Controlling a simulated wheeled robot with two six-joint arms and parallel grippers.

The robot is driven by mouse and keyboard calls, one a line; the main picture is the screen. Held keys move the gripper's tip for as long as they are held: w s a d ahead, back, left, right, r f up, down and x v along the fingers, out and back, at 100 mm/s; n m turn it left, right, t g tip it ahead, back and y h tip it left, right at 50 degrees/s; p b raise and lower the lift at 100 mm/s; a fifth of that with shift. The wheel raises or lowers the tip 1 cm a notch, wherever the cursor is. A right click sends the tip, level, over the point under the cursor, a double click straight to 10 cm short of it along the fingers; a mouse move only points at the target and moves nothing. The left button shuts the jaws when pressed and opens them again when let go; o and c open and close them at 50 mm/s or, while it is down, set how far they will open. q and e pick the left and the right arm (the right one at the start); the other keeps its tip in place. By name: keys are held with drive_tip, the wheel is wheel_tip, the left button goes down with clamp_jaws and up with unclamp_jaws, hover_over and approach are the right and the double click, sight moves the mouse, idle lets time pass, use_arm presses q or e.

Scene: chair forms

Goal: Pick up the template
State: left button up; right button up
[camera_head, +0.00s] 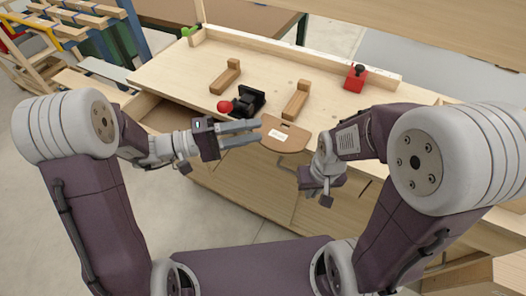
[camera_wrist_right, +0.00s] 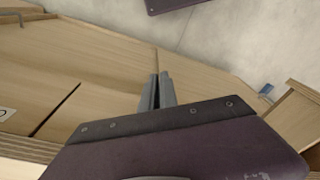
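The template (camera_head: 285,137) is a flat brown board with rounded corners, a white label and a slot near its far edge. It lies at the near edge of the workbench, partly overhanging. My left gripper (camera_head: 259,132) is just left of the template, pointing right at its left edge. Its two fingers are apart, with nothing visible between them; whether they touch the board I cannot tell. My right gripper (camera_head: 326,198) hangs below and right of the template, in front of the bench. In the right wrist view its fingers (camera_wrist_right: 158,88) are together and empty.
The workbench (camera_head: 190,75) carries two wooden blocks (camera_head: 225,76) (camera_head: 296,99), a black clamp with a red knob (camera_head: 224,106), and a red box with a black knob (camera_head: 356,77). A low rail runs along the back. Wooden chair frames stand at the left.

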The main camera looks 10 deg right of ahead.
use_arm(q)
drive_tip(key=b, duration=0.2)
approach(279, 145)
drive_tip(key=d, duration=0.3)
drive_tip(key=shift+w+d+f, duration=0.1)
drive_tip(key=shift+d+f, duration=0.05)
drive_tip(key=shift+d, duration=0.25)
drive_tip(key=shift+w+d+f, duration=0.1)
drive_tip(key=shift+d+f, duration=0.05)
drive_tip(key=shift+d, duration=0.25)
drive_tip(key=d, duration=0.5)
drive_tip(key=shift+w+d, duration=0.2)
drive_tip(key=shift+w, duration=0.2)
clamp_jaws()
